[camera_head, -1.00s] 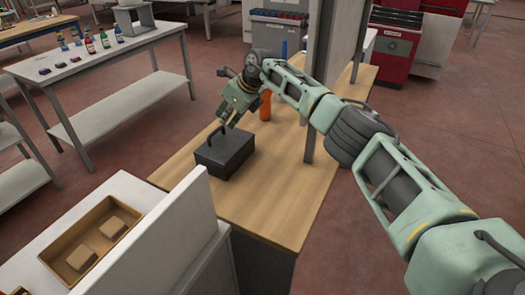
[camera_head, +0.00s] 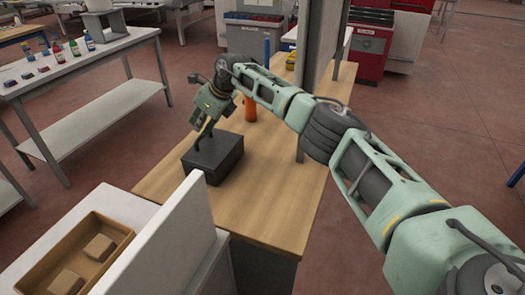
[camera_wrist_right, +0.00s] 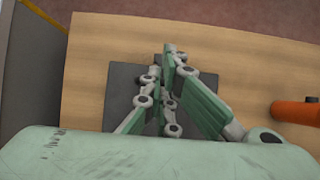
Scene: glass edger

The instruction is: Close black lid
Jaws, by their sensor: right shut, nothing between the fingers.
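The black box (camera_head: 226,160) stands on the wooden table, left of the orange object. Its black lid (camera_head: 226,147) looks flat on top, with no gap that I can make out. The raised handle is mostly hidden by or merged with my gripper's fingers. My right gripper (camera_head: 207,138) points down at the left part of the lid, its fingers together. In the right wrist view, the shut fingers (camera_wrist_right: 168,55) lie over the dark lid (camera_wrist_right: 123,82); whether they touch it I cannot tell. My left gripper is out of view.
An orange cylinder (camera_head: 250,107) stands behind the box on the wooden table (camera_head: 265,205). A grey upright post stands to the right. A white panel (camera_head: 185,235) and a tan tray (camera_head: 50,255) with blocks are at front left. The table front is clear.

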